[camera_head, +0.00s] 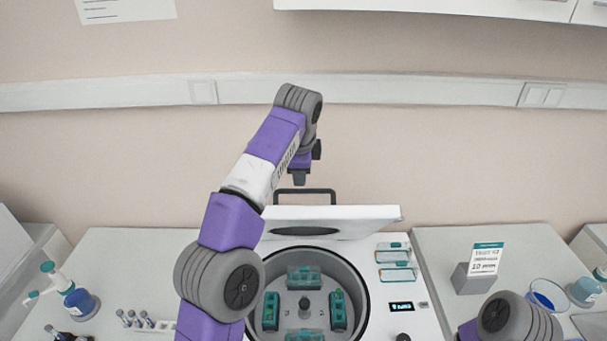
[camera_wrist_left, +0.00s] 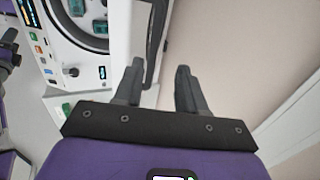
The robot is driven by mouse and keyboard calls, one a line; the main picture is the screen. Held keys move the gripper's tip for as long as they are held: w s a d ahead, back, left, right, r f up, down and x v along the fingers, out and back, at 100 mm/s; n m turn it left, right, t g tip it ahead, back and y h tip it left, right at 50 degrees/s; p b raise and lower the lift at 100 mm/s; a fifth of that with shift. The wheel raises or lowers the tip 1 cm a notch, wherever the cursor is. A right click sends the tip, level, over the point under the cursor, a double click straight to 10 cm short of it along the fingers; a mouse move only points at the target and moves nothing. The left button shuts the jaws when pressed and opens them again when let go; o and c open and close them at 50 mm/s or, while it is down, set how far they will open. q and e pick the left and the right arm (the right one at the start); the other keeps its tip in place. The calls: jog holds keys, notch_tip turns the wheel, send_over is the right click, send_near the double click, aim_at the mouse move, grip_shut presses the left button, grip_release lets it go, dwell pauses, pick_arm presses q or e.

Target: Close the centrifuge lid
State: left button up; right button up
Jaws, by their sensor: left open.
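The centrifuge (camera_head: 357,262) stands in the lower middle of the head view with its lid (camera_head: 365,217) raised at the back. The lid is white with a dark oval on its face and a dark handle (camera_head: 333,192) along its top edge. My left gripper (camera_head: 299,180) is open and empty, just above and near the handle; contact cannot be told. In the left wrist view, the open fingers (camera_wrist_left: 158,78) point toward the lid's edge (camera_wrist_left: 133,35), and the dark handle (camera_wrist_left: 153,45) runs ahead of them. My right gripper is out of view; only part of that arm shows.
The open bowl holds several teal tube holders (camera_head: 338,310). A sign block (camera_head: 475,279) and blue dish (camera_head: 547,295) stand right; tubes (camera_head: 146,320) stand left. The wall is close behind.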

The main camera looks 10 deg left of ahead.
aim_at(299, 191)
pick_arm(q)
jog(key=x, duration=0.4)
jog(key=s+x, duration=0.1)
jog(key=x, duration=0.1)
jog(key=shift+w+f, duration=0.1)
jog(key=shift+f, duration=0.25)
grip_shut()
